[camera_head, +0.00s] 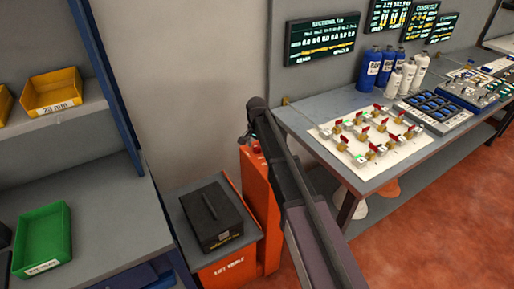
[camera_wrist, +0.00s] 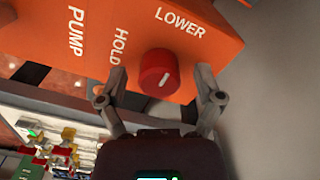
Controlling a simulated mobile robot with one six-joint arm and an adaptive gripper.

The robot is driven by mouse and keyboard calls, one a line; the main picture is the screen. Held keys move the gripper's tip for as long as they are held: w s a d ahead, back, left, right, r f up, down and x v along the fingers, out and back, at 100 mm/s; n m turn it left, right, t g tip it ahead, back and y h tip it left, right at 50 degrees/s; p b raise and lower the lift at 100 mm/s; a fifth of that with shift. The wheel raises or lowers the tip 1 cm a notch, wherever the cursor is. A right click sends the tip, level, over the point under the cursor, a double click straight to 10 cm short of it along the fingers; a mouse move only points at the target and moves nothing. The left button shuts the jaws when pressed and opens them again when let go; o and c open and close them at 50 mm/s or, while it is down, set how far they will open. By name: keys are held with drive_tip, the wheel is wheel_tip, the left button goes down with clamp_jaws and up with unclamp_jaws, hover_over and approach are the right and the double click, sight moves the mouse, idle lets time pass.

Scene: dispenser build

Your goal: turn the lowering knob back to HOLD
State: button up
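The red lowering knob (camera_wrist: 158,72) sits on an orange panel (camera_wrist: 215,45) in the wrist view. White lettering reads HOLD to its left and LOWER above it to the right. My gripper (camera_wrist: 160,74) is open, with one finger on each side of the knob. Gaps show between both fingers and the knob, so it is not gripped. In the head view the orange post (camera_head: 262,205) stands beside my arm, which hides most of the gripper and knob.
A black case (camera_head: 211,215) rests on the lift's grey top, left of the post. A workbench (camera_head: 300,112) with a white board of red-handled valves is to the right. Shelving with a yellow bin (camera_head: 52,92) and green bin (camera_head: 42,240) stands left.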

drive_tip(key=c, duration=1.1)
drive_tip(key=shift+n, duration=0.3)
drive_tip(key=n, duration=0.8)
drive_tip(key=shift+n, duration=0.3)
drive_tip(key=n, duration=0.4)
drive_tip(key=shift+n, duration=0.3)
drive_tip(key=n, duration=0.4)
